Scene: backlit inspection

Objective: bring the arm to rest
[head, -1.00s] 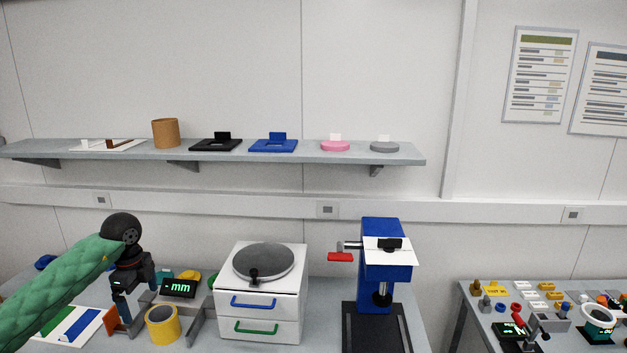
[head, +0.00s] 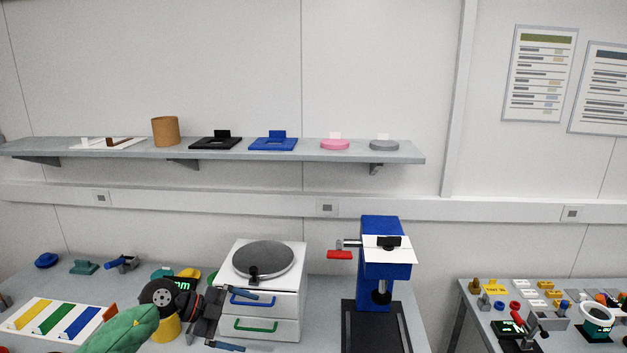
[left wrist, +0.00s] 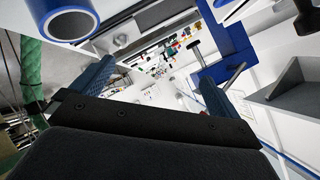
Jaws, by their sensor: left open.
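My left arm, in a green quilted sleeve, comes in from the bottom left of the head view. My left gripper (head: 243,321) is open, its two blue fingers spread and pointing right, in front of the white drawer unit (head: 288,316). Nothing shows between the fingers. In the left wrist view the open fingers (left wrist: 150,85) point away over a tilted scene, with empty space between them. The right gripper is not in view.
The yellow ring (head: 167,329) is partly hidden behind my left wrist. A blue press (head: 378,290) with a red handle stands right of the drawers. A striped board (head: 57,318) lies at left. A wall shelf (head: 230,155) runs above. Another table (head: 470,316) is at right.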

